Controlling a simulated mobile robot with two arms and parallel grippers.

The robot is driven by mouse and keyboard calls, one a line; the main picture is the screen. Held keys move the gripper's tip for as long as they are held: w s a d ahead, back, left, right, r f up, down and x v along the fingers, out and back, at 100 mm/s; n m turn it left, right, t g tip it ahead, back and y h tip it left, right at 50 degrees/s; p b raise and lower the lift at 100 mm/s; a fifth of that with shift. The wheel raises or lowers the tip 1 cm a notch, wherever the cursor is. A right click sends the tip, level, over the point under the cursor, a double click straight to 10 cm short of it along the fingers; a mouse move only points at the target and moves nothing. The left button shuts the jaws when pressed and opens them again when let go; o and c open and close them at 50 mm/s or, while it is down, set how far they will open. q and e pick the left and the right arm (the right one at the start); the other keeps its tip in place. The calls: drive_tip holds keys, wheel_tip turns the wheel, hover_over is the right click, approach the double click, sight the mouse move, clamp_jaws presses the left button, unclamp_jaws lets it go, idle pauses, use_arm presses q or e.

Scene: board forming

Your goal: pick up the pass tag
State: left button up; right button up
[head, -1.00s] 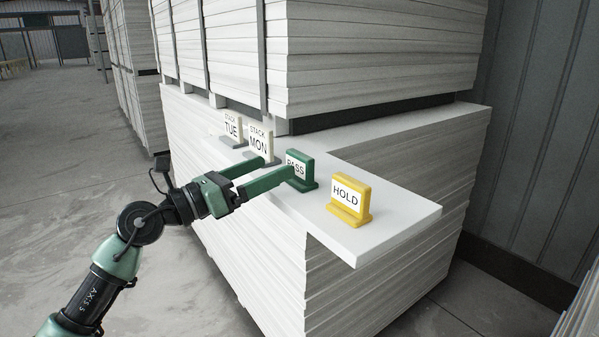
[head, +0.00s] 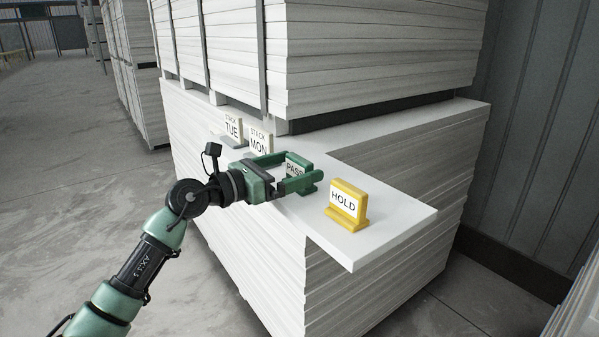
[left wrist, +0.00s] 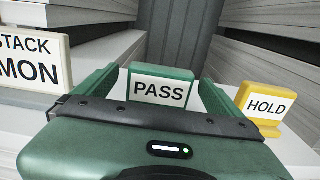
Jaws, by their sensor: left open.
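The pass tag is a green block with a white PASS label (head: 294,170). It stands upright on the white board ledge. In the left wrist view the pass tag (left wrist: 161,88) stands between the two green fingers, with a gap on each side. My left gripper (head: 292,170) is open, one finger on the far side of the tag and one on the near side. The near finger hides the tag's lower part in the head view. My right gripper is not in view.
A yellow HOLD tag (head: 345,204) stands to the right, close to the near finger. The STACK MON tag (head: 260,141) and STACK TUE tag (head: 231,128) stand to the left. The upper board stack (head: 380,45) rises behind. The ledge's right end (head: 400,212) is clear.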

use_arm(q)
drive_tip(key=c, duration=1.5)
drive_tip(key=shift+o, duration=0.2)
wheel_tip(320, 180, up, 20)
drive_tip(key=b, duration=0.3)
